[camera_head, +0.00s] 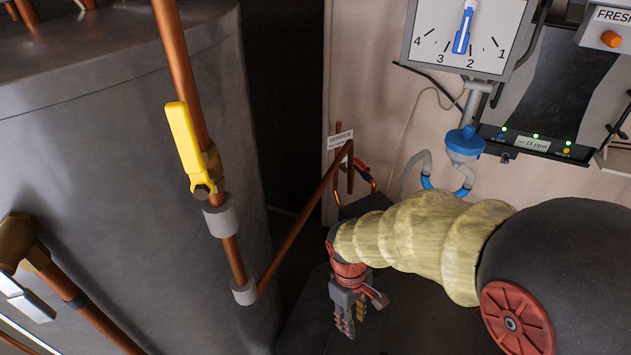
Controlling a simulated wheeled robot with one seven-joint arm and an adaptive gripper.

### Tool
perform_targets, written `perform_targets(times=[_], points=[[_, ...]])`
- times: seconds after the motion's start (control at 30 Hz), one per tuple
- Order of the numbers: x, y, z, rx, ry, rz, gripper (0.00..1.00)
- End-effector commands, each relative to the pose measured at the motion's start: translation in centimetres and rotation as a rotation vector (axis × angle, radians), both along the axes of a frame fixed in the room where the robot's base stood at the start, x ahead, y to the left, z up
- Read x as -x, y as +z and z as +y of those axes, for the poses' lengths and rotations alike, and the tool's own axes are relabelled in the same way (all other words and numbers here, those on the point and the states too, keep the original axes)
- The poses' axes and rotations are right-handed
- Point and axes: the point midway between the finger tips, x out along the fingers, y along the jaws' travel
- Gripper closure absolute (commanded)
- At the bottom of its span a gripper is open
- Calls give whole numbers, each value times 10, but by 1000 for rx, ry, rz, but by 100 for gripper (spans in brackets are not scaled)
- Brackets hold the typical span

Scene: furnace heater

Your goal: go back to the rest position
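My gripper (350,319) hangs at the end of my yellow-sleeved arm in the lower middle of the head view. Its fingers point down over a dark surface. The two grey fingers appear spread apart, and nothing shows between them. It touches none of the pipes or valves that I can see. The underside of the gripper and the floor below it are dark and hard to make out.
A large grey tank (110,150) fills the left side. A copper pipe (182,70) with a yellow valve lever (184,145) runs down it. A dial gauge (466,38) and a blue-topped fitting (464,143) stand behind my arm. A panel (533,143) with lights is at right.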

Motion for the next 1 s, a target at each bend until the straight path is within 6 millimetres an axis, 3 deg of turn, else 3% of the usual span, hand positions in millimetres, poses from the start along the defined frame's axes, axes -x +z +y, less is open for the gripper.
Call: perform_targets(times=[0.03,0.1,0.3,0.6,0.8,1.0], points=[[5,21,-7,-10,-91,-38,69],[12,46,-15,-24,-211,-84,69],[36,106,-39,-82,-486,-211,69],[69,181,-71,-197,-669,-437,69],[77,222,-89,-245,-720,-586,69],[79,234,-98,-251,-749,-629,69]])
